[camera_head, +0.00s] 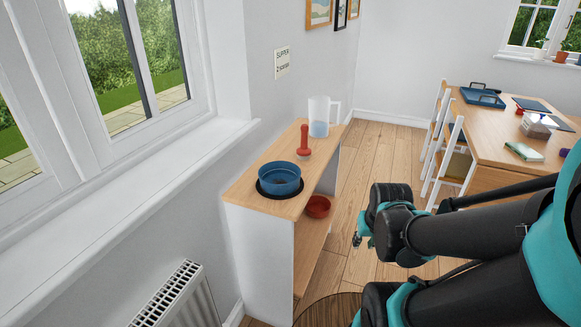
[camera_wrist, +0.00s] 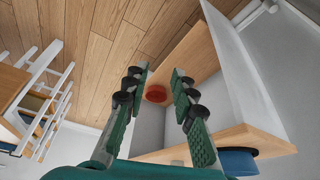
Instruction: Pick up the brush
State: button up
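The brush (camera_head: 304,142) has a red upright handle and a pale base. In the head view it stands on the wooden top of a narrow shelf unit (camera_head: 243,188), between a blue pot and a clear jug. I cannot make it out in the wrist view. My gripper (camera_head: 361,233) is to the right of the shelf unit, apart from the brush, and my arm partly hides it. In the wrist view my gripper (camera_wrist: 160,72) has its two fingers apart with nothing between them. A red bowl shows beyond them.
The blue pot (camera_head: 280,180) sits on a black mat at the unit's near end; the jug (camera_head: 319,118) stands at the far end. The red bowl (camera_head: 318,206) is on the lower shelf. A wall and window flank the left. A table (camera_head: 492,146) with chairs stands right.

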aim_at(303, 153)
jog(key=i+l+u, duration=0.45)
jog(key=l, duration=0.15)
jog(key=i+l+u, duration=0.4)
jog(key=l, duration=0.3)
jog(key=k+j, duration=0.05)
jog(key=k, duration=0.05)
